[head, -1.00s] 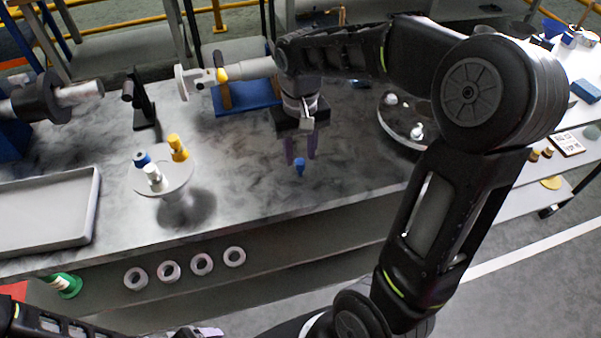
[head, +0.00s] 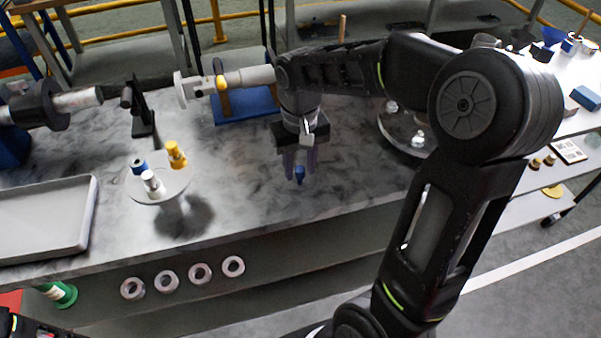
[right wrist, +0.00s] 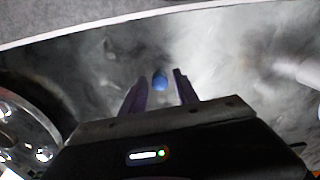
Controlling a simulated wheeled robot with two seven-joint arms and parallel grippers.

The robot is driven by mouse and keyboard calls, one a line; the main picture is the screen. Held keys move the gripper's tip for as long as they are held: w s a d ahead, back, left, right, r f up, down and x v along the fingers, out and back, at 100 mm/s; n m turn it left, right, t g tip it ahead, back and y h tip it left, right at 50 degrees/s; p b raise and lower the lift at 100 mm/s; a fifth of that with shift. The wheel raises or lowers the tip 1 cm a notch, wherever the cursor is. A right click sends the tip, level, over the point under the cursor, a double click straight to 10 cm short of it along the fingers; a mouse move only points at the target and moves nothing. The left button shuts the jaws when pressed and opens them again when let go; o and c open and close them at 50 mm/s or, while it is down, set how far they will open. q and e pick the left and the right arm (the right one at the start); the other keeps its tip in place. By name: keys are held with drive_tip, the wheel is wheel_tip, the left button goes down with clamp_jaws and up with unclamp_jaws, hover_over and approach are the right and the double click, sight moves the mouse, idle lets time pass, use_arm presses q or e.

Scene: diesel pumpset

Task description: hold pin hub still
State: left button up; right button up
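A pale round hub disc (head: 172,187) stands on a stem on the workbench, left of centre in the head view. It carries a blue pin (head: 138,164), a white pin (head: 152,182) and a yellow pin (head: 175,155). I take this to be the pin hub. My right gripper (head: 300,168) is to its right, pointing down, with its fingers apart. A small blue piece (head: 299,175) shows at its fingertips. In the right wrist view this blue piece (right wrist: 160,80) lies between and just beyond the tips, with gaps on both sides.
A grey tray (head: 88,222) lies on the left of the bench (head: 240,210). A grey cylindrical fixture (head: 250,77) stands over a blue base behind my right gripper. A round dish (head: 408,148) is to its right. Several pale rings (head: 200,273) sit on the shelf below.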

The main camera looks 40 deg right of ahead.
sight(299, 169)
drive_tip(key=shift+c, duration=0.4)
clamp_jaws()
idle(0.4)
drive_tip(key=shift+r, duration=0.1)
idle(0.9)
drive_tip(key=shift+r+p, duration=1.55)
drive_tip(key=shift+r, duration=0.15)
drive_tip(key=shift+a+f, duration=0.1)
